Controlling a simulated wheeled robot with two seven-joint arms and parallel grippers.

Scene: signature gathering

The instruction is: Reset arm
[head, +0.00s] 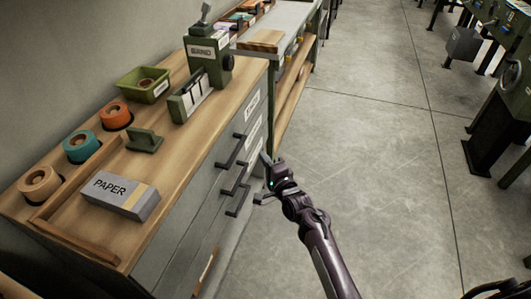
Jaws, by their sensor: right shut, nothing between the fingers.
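My right gripper (264,176) is shut and empty. It is beside the front of the wooden-topped drawer cabinet (200,215), close to the dark drawer handles (238,173). I cannot tell whether it touches a handle. My right arm comes up from the bottom of the picture. My left gripper is not in view.
On the cabinet top stand a box marked PAPER (121,196), several tape rolls (82,147), a green tray (143,85) and a green machine marked BIND (208,58). Machines (493,120) stand at the far right. The concrete floor (375,150) between is clear.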

